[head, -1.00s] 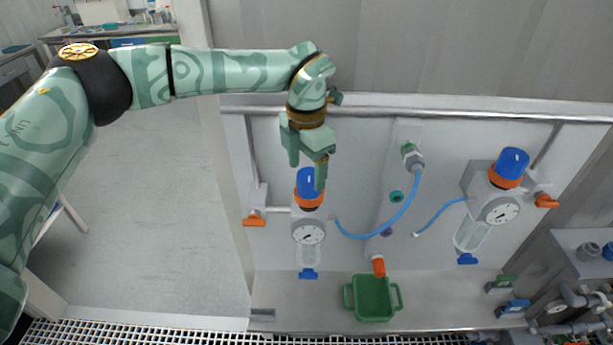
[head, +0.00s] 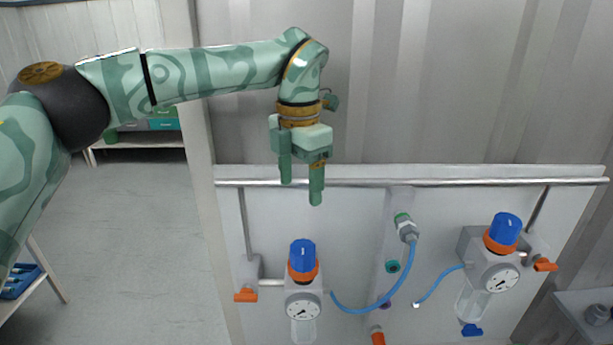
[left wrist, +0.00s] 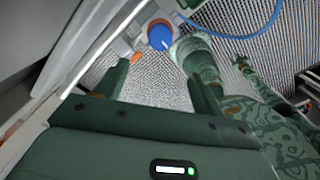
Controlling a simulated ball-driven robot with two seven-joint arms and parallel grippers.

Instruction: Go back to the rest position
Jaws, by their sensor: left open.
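My left gripper (head: 301,190) hangs fingers down from the green patterned left arm in the head view. Its two fingers are apart with nothing between them. It is above the left vessel's blue cap (head: 302,255), clear of it, in front of the steel rail. In the left wrist view the open fingers (left wrist: 160,80) show, with the blue cap (left wrist: 160,35) beyond them. My right gripper is not in the head view.
A white panel carries a left gauge (head: 303,306), a right vessel with a blue cap (head: 506,229), a blue hose (head: 403,280) and orange valve handles (head: 245,295). A steel rail (head: 450,182) runs along the panel top. Open floor (head: 130,240) lies left of the post.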

